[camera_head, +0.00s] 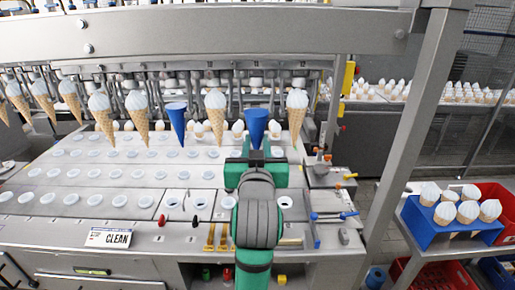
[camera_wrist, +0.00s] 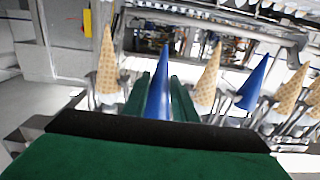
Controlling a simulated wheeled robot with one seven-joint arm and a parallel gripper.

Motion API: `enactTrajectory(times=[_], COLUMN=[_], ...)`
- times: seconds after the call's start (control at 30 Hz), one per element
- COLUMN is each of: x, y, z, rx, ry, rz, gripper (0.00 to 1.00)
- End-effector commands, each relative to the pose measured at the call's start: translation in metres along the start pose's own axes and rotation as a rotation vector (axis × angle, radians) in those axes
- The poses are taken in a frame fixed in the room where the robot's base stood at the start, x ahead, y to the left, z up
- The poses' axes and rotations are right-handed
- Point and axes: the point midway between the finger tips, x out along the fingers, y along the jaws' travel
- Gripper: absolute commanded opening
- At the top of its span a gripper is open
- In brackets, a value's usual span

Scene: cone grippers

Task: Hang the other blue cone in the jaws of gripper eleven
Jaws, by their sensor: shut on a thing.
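A blue cone (camera_head: 257,122) stands point down between the green fingers of my gripper (camera_head: 256,155), which is shut on it. It also shows in the wrist view (camera_wrist: 158,90), between both fingers (camera_wrist: 159,103), with its tip upward in that picture. Its wide end is level with the row of hanging cones, in the space between two wafer cones. Whether machine jaws touch its rim is hidden. Another blue cone (camera_head: 177,120) hangs in the row farther left, and shows at the right in the wrist view (camera_wrist: 253,85).
Filled wafer cones hang close on both sides, one to the left (camera_head: 215,110) and one to the right (camera_head: 297,112). A steel beam (camera_head: 230,32) runs above. A tray plate with round holes (camera_head: 115,173) lies below. A blue cone rack (camera_head: 428,232) stands at the right.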

Motion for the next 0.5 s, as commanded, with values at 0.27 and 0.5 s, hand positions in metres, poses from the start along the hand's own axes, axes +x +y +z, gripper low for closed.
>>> enactTrajectory(times=[0.27, 0.5], x=[0.007, 0.0069], y=[-0.0002, 0.0011], z=[-0.0001, -0.0001], rx=[0.0, 0.0], ry=[0.0, 0.001], rz=[0.0, 0.001], gripper=[0.09, 0.09])
